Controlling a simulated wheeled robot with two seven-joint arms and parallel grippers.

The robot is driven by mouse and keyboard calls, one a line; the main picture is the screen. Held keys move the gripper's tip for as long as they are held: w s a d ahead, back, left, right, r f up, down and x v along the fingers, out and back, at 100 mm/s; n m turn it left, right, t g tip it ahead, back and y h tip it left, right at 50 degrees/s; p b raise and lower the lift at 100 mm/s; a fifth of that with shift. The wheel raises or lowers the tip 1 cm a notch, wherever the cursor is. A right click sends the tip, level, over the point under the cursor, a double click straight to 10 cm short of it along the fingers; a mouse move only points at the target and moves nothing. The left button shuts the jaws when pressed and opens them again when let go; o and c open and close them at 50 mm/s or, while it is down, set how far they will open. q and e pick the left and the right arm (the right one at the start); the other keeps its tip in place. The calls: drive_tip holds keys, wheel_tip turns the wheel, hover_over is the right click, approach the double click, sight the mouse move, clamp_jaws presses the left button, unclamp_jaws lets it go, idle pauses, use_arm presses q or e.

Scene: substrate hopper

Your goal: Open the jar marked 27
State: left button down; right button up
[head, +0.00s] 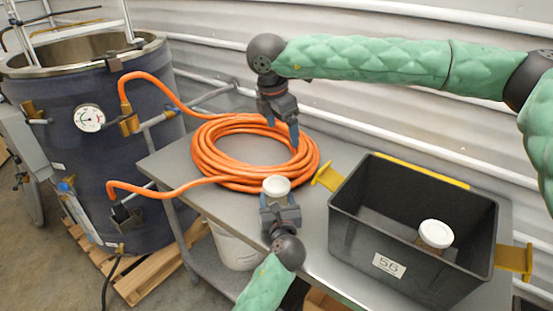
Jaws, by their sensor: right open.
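A jar with a white lid (276,186) is at my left gripper (280,208), near the table's front edge. The lid is on. The gripper's fingers appear closed around the jar's body, which is mostly hidden, and I can read no number on it. A second white-lidded jar (436,234) with a brownish body stands inside the dark grey crate (345,225); no number on it is legible. My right gripper (282,122) is open and empty, pointing down over the hose coil, above and behind the held jar.
An orange hose coil (205,158) lies on the grey table (172,165), its ends running to a blue-jacketed vessel (85,165) with a gauge. The crate, labelled 56, has yellow handles. A white bucket (232,250) stands below. A little tabletop is clear at the left corner.

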drive_tip(key=g, duration=0.1)
hover_over(277, 183)
drive_tip(key=d, duration=0.2)
drive_tip(key=f, duration=0.7)
drive_tip(key=shift+w+d+f, duration=0.1)
drive_tip(key=shift+d+f, duration=0.1)
drive_tip(key=shift+f, duration=0.05)
drive_tip(key=shift+s+a+f+g+y, duration=0.1)
drive_tip(key=shift+a+f+g+y, duration=0.1)
drive_tip(key=shift+a+y, duration=0.15)
drive_tip(key=shift+s+a+f+g+y, duration=0.1)
drive_tip(key=shift+a+f+g+y, duration=0.15)
drive_tip(key=shift+a, duration=0.2)
drive_tip(key=shift+a+y, duration=0.3)
drive_tip(key=shift+a, duration=0.15)
drive_tip(key=shift+f, duration=3.95)
